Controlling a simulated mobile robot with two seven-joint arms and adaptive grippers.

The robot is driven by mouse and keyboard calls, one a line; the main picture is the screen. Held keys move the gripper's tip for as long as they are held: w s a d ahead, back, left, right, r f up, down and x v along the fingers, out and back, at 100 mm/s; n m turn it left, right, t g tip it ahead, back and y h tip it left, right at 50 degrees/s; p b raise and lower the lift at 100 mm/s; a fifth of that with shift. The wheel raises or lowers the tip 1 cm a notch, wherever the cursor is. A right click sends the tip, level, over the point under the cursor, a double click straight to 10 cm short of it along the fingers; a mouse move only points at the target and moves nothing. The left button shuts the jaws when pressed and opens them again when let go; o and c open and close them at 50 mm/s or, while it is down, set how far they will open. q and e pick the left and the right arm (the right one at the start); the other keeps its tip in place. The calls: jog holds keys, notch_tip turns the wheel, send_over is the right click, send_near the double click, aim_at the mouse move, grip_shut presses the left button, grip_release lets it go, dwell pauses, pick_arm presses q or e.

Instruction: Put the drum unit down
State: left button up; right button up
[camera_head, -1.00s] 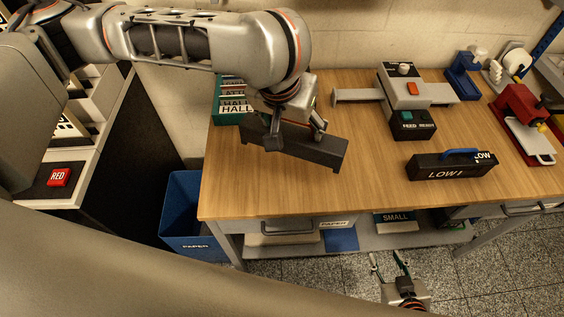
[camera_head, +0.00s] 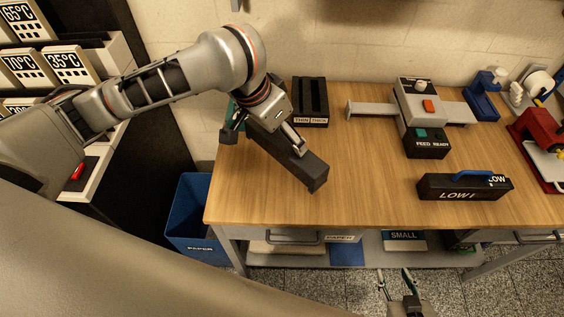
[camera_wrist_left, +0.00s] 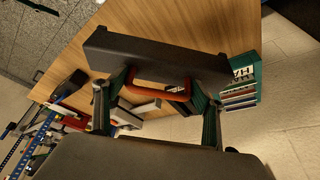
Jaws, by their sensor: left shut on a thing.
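The drum unit is a long dark block (camera_head: 300,168). My left gripper (camera_head: 264,139) holds it over the left part of the wooden table, slanting from upper left to lower right. In the left wrist view the block (camera_wrist_left: 150,56) crosses the top, and a red-orange handle (camera_wrist_left: 158,88) shows between the fingers of the left gripper (camera_wrist_left: 160,112). I cannot tell whether its underside touches the table. My right gripper (camera_head: 395,279) is low in front of the table, its fingers apart and empty.
A black two-slot holder marked THIN and THICK (camera_head: 310,104) stands behind the block. A feeder machine (camera_head: 425,128) and a dark LOW unit with a blue handle (camera_head: 464,188) are to the right. The table front (camera_head: 365,195) is bare. A blue paper bin (camera_head: 196,222) stands below left.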

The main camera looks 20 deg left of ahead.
aim_at(282, 153)
pick_arm(q)
notch_tip(282, 153, down, 7)
notch_tip(282, 153, down, 4)
jog(key=shift+f, duration=0.1)
dwell(0.4)
jog(key=o, duration=1.9)
jog(key=shift+f, duration=0.15)
jog(key=shift+o, duration=0.2)
pick_arm(e)
jog(key=shift+d+f, duration=0.1)
